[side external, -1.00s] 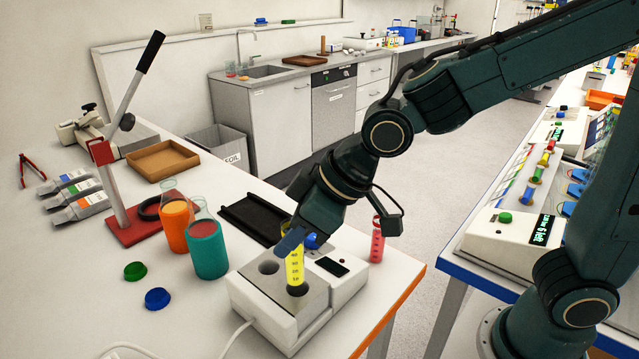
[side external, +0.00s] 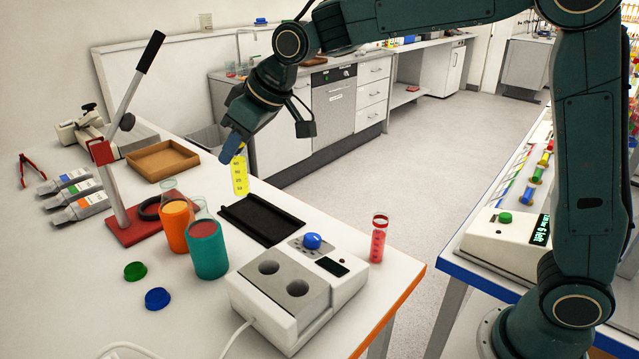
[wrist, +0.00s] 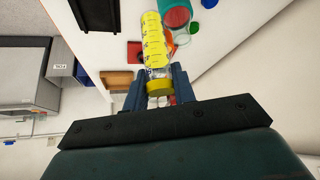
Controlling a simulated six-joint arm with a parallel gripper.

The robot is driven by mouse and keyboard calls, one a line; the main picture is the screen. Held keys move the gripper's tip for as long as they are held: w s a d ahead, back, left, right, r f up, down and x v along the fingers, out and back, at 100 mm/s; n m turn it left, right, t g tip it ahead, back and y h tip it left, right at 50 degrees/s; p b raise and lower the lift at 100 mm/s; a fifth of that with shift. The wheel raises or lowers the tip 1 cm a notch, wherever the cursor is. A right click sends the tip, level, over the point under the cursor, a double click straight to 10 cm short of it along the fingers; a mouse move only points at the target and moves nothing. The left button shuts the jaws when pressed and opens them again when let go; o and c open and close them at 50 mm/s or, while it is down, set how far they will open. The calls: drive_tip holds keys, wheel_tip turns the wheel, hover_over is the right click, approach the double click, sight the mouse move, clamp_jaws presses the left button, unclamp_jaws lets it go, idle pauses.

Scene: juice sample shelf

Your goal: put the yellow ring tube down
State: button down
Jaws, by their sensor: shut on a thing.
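The yellow ring tube (side external: 240,176) hangs upright from my gripper (side external: 235,147). It is a clear tube with yellow contents and dark scale marks. In the wrist view the tube (wrist: 155,38) points away from me, and its yellow ring (wrist: 158,86) is at the near end. The blue fingers of my gripper (wrist: 159,88) are shut on that end from both sides. In the side view the tube's lower end appears near the far left end of the black tray (side external: 262,222); the gap to the bench is hard to judge.
The white block device (side external: 300,290) has two empty wells and a blue knob. A red tube (side external: 378,240) stands near the bench's right edge. A press stand (side external: 118,190) and wooden tray (side external: 162,160) are behind.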

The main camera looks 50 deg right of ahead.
drive_tip(key=w+d+r, duration=0.4)
drive_tip(key=w+d, duration=0.6)
drive_tip(key=d, duration=0.1)
wheel_tip(320, 180, down, 16)
drive_tip(key=shift+a, duration=0.2)
idle(0.3)
drive_tip(key=shift+f, duration=2.1)
drive_tip(key=shift+f, duration=0.15)
drive_tip(key=c, duration=1.1)
unclamp_jaws()
drive_tip(key=shift+m, duration=0.3)
drive_tip(key=shift+c, duration=0.2)
